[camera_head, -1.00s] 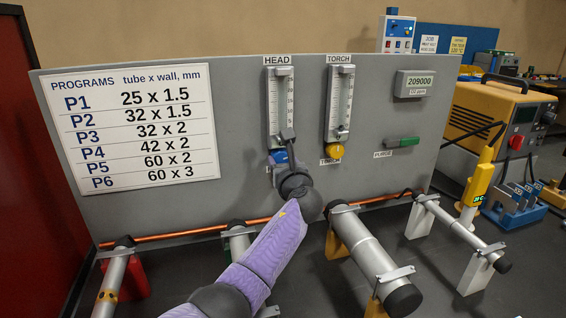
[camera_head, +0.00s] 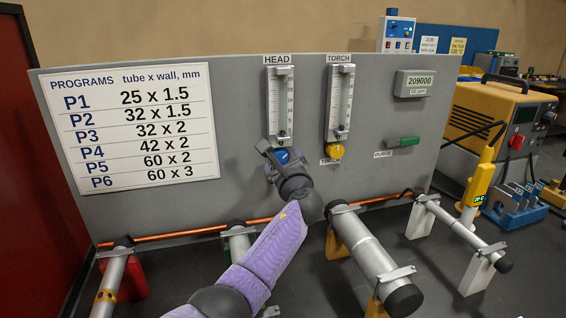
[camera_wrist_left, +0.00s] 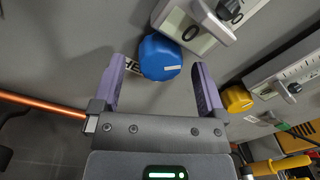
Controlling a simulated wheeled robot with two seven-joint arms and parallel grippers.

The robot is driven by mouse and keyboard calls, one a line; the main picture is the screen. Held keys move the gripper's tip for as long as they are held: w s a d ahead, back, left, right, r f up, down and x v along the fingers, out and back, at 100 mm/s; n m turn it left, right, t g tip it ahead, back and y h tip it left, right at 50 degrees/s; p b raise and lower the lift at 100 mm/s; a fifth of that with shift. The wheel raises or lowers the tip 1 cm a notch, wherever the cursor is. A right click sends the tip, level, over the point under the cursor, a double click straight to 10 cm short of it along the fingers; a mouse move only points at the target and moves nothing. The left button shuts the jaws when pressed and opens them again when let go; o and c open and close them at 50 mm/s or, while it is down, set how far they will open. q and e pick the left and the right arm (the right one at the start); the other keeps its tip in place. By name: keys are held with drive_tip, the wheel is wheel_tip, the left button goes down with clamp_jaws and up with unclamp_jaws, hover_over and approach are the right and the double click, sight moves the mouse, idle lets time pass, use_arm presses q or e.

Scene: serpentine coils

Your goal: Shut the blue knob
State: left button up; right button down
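The blue knob (camera_head: 282,157) sits below the HEAD flow meter (camera_head: 279,105) on the grey panel. In the head view my left gripper (camera_head: 274,159) is at the knob and partly hides it. In the left wrist view the blue knob (camera_wrist_left: 160,58) lies between the two purple fingers of my open left gripper (camera_wrist_left: 159,66). A gap shows on each side of it, and no grip is visible. A white mark shows on the knob's face. My right gripper is in neither view.
A yellow knob (camera_head: 335,151) sits to the right, under the TORCH flow meter (camera_head: 340,103). A green PURGE handle (camera_head: 402,142) is farther right. A copper pipe (camera_head: 180,234) runs along the panel's foot, with clamped steel tubes (camera_head: 372,258) in front.

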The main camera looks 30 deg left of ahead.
use_arm(q)
drive_tip(key=p+v, duration=0.3)
drive_tip(key=v, duration=0.7)
